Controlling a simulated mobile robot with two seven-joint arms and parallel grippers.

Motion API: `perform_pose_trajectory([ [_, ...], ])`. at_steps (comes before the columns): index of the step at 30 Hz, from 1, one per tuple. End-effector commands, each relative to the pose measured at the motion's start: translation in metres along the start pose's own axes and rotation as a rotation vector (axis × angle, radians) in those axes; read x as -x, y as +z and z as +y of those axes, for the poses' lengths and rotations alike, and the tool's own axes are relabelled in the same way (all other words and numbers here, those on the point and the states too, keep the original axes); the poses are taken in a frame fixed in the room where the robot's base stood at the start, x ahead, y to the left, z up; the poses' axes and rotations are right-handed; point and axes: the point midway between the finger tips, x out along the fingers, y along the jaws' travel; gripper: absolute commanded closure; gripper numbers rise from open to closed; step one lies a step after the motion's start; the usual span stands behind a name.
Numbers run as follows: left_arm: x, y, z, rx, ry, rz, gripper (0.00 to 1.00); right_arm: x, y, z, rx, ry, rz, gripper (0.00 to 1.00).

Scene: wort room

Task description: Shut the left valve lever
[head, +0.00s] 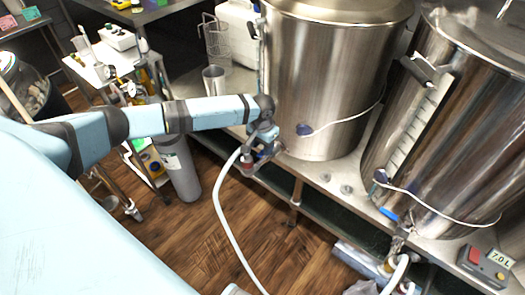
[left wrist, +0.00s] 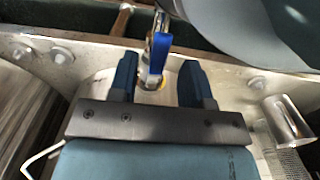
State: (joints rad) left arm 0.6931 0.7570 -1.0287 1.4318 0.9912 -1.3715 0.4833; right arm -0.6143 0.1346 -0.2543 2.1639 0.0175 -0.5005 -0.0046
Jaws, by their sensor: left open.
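The left kettle (head: 325,75) is a tall steel vessel on the bench, with its valve low at its front. My left gripper (head: 264,138) is at this valve and mostly hides it in the head view. In the left wrist view, the blue left valve lever (left wrist: 158,53) shows in the gap between the two fingers of my open left gripper (left wrist: 158,72). The lever appears clear of both fingers; its exact depth between them is hard to tell. My right gripper is not in view.
A white hose (head: 224,215) hangs from the left valve to the floor. The right kettle (head: 445,130) has its own valve with a blue lever (head: 388,213). A red-and-grey box with a display (head: 485,265) sits at the bench's right. A grey cylinder (head: 180,165) stands left of my gripper.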

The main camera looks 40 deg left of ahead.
Motion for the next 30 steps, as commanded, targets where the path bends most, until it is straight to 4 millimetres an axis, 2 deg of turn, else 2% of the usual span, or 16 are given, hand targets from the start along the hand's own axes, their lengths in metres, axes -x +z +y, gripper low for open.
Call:
perform_pose_trajectory([
  [1, -0.008, 0.0, 0.0, 0.001, 0.0, 0.0, 0.55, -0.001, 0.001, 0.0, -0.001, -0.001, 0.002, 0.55],
  [6, -0.018, 0.0, 0.001, -0.001, 0.0, 0.001, 0.55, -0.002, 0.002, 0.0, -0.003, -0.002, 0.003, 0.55],
  [15, -0.02, 0.0, 0.0, -0.001, 0.0, 0.001, 0.55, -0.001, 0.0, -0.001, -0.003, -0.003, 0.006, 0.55],
  [21, -0.02, 0.0, 0.0, -0.001, 0.0, 0.001, 1.0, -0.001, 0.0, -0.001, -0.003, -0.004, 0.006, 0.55],
  [30, -0.018, 0.002, -0.003, -0.01, 0.0, 0.0, 1.0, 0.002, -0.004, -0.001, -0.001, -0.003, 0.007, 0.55],
])
